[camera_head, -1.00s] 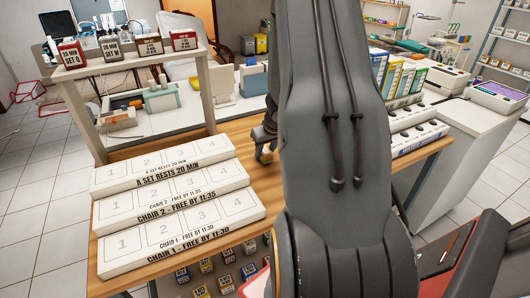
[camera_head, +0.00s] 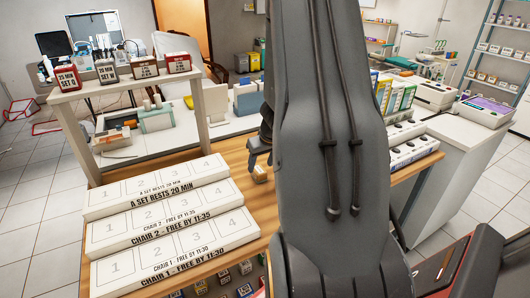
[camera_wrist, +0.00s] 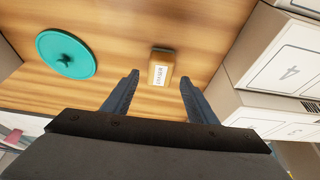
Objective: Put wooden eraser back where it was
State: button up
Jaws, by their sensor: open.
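The wooden eraser (camera_wrist: 161,68), a small tan block with a white label, lies on the wooden table (camera_wrist: 200,25) in the wrist view. In the head view it shows as a small block (camera_head: 260,174) just below my gripper (camera_head: 259,156). In the wrist view my gripper (camera_wrist: 160,88) is open. Its two fingers stand apart to the left and right, with the eraser between and beyond their tips. The fingers do not appear to touch it. My arm hides part of the table in the head view.
A teal disc (camera_wrist: 66,54) lies left of the eraser in the wrist view. White stepped racks with numbered slots (camera_head: 165,235) stand at the table's left. A shelf (camera_head: 125,75) with several small boxes stands behind them. Bare wood lies between racks and eraser.

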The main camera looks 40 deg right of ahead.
jog(key=d+v, duration=0.1)
jog(key=v, duration=0.6)
jog(key=a+r+n+y, duration=0.1)
jog(key=a+r, duration=0.2)
jog(key=a, duration=1.3)
jog(key=s+a+r+n+g, duration=0.1)
jog(key=s+a, duration=0.4)
jog(key=a, duration=0.3)
jog(key=s+a+r+g, duration=0.1)
jog(key=s+a, duration=0.5)
jog(key=a, duration=0.2)
jog(key=shift+s+a+r+n+g+p, duration=0.2)
jog(key=shift+r+n+g+p, duration=0.05)
jog(key=shift+n+g+p, duration=0.2)
jog(key=shift+f+b, duration=0.55)
jog(key=shift+f, duration=0.05)
jog(key=shift+c, duration=0.5)
